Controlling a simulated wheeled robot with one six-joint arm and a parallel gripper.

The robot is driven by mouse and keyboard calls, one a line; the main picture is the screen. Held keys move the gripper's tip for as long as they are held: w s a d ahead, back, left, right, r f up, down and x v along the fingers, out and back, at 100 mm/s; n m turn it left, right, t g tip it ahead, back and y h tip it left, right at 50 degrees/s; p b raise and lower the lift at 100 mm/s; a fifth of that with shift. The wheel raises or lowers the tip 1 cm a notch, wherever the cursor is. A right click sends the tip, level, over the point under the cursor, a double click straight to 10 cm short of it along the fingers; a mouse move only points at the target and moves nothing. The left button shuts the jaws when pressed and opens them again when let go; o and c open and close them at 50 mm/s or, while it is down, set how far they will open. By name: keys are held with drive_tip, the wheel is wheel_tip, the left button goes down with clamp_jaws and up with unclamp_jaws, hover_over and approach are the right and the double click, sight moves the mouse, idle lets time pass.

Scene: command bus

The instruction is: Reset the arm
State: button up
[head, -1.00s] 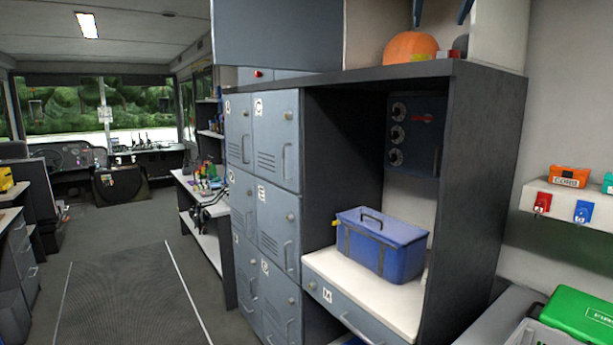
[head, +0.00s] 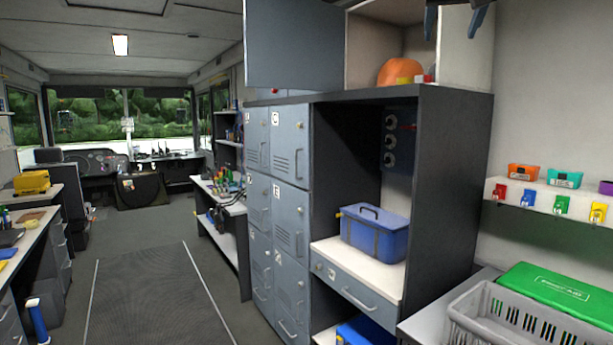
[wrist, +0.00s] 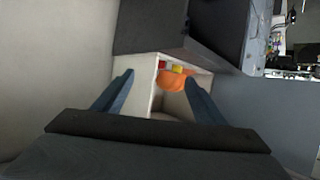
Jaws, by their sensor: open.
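My gripper (head: 454,22) shows at the top edge of the head view, with its two blue fingers pointing down in front of the upper cabinet. In the wrist view my gripper (wrist: 158,92) has its fingers wide apart with nothing between them. Beyond the fingers is the open upper cabinet (head: 374,48), holding an orange rounded object (head: 400,72) and small red and yellow items. The orange object also shows in the wrist view (wrist: 172,82), apart from the fingers.
A blue-grey cabinet door (head: 293,45) stands open at the upper left. Below are grey lockers (head: 290,145) and a blue toolbox (head: 375,235) on a shelf. A grey crate (head: 500,325) and green case (head: 550,290) stand at lower right. The aisle floor (head: 150,300) is clear.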

drive_tip(key=s+a+f+n+g+y+b, duration=0.1)
drive_tip(key=s+a+f+g+b, duration=0.15)
drive_tip(key=f, duration=1.85)
drive_tip(key=s+a+f+n+g+y+b, duration=0.15)
drive_tip(key=a+f+g, duration=0.25)
drive_tip(key=f, duration=1.6)
drive_tip(key=s+a+f+g+y, duration=0.1)
drive_tip(key=s+a+f+g, duration=0.1)
drive_tip(key=s+f, duration=0.9)
drive_tip(key=s+a+f+g+b, duration=0.1)
drive_tip(key=s+a+f+g, duration=0.2)
drive_tip(key=s+f, duration=0.9)
wheel_tip(320, 180, down, 7)
drive_tip(key=shift+a+r+n+y+b, duration=0.1)
drive_tip(key=shift+a+n+y+b, duration=0.25)
drive_tip(key=shift+a+n, duration=0.15)
